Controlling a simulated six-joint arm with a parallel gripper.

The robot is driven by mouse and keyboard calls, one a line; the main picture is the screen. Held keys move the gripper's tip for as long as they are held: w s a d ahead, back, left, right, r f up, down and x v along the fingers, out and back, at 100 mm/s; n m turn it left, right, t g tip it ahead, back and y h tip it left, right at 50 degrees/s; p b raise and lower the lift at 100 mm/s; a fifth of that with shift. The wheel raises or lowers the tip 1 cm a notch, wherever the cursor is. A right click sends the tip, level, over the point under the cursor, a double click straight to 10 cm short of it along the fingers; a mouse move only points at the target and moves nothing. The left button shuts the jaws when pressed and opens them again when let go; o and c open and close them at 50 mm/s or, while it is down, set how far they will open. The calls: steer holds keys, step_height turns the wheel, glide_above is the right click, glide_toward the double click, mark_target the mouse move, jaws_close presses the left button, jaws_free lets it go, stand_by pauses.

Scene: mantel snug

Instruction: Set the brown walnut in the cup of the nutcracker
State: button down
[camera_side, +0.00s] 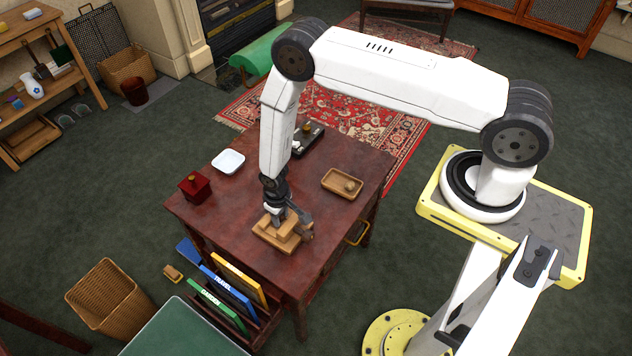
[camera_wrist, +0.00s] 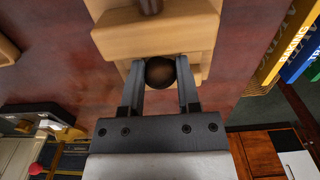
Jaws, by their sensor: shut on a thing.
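The nutcracker (camera_side: 270,236) is a light wooden block piece standing near the front edge of the dark red-brown table. In the wrist view its wooden body (camera_wrist: 120,38) fills the top middle, with a dark brown round part above. My gripper (camera_wrist: 160,62) is shut on the dark brown walnut (camera_wrist: 160,74), which sits between the two fingers right at the nutcracker's near side. In the side view my gripper (camera_side: 294,214) is low over the nutcracker and the walnut cannot be made out. Whether the walnut touches the cup cannot be told; the cup is hidden.
A wooden tray (camera_side: 329,187) with a round tan nut (camera_side: 350,186) lies to the right on the table. A white dish (camera_side: 228,161), a red box (camera_side: 195,188) and a dark tray (camera_side: 315,131) stand farther left and back. The table between them is clear.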

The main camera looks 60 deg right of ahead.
steer(key=shift+f, duration=0.75)
steer(key=shift+f, duration=0.2)
steer(key=shift+c, duration=1.6)
jaws_free()
steer(key=shift+r, duration=0.1)
step_height(320, 180, up, 12)
steer(key=shift+r, duration=0.1)
